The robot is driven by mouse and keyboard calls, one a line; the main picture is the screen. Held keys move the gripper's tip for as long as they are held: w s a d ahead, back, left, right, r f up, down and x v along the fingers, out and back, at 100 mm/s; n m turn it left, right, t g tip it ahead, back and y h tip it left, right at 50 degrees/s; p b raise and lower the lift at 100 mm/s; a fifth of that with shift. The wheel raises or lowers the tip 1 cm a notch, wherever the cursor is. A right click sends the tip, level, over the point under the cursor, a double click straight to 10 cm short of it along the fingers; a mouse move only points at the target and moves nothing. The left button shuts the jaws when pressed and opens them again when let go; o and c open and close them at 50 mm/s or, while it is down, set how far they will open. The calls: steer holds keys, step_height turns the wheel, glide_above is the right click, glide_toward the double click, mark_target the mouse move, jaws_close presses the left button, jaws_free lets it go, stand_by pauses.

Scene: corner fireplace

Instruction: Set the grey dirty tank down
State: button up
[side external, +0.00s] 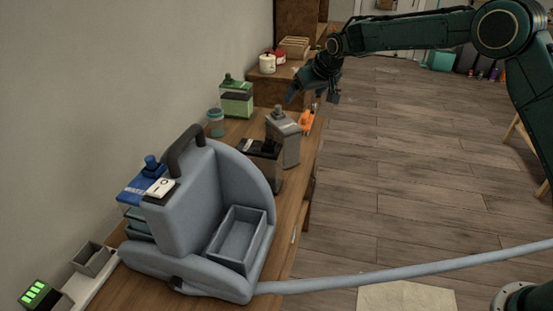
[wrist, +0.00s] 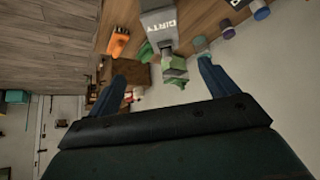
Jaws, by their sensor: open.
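The grey dirty tank (side external: 285,140) stands on the wooden bench, apparently upright, with a dark knob on its top. In the wrist view the grey tank (wrist: 160,27) shows at the top with its DIRTY label. My gripper (side external: 312,97) is open and empty, up and slightly right of the tank in the side view, apart from it. In the wrist view my gripper (wrist: 162,63) has its two blue fingers spread wide, with the tank beyond them. The tank's lower left is hidden behind a dark battery-like block (side external: 262,152).
A grey-blue machine (side external: 190,215) with a handle and open tray fills the near bench. An orange bottle (side external: 307,120) stands close right of the tank. A green container (side external: 236,100) and a teal jar (side external: 215,123) stand left.

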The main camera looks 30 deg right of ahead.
steer(key=s+d+r, duration=0.1)
steer(key=s+r, duration=0.6)
steer(key=s, duration=0.5)
steer(key=s+d+r, duration=0.1)
steer(key=s+r, duration=0.6)
steer(key=s, duration=0.4)
steer(key=s+f+g, duration=0.1)
steer(key=s+f, duration=0.1)
steer(key=s, duration=1.1)
steer(key=s+d+f, duration=0.1)
steer(key=s+f, duration=0.2)
steer(key=s, duration=1.1)
steer(key=shift+s+d+g, duration=0.2)
steer(key=shift+s+g, duration=0.05)
steer(key=shift+g, duration=0.15)
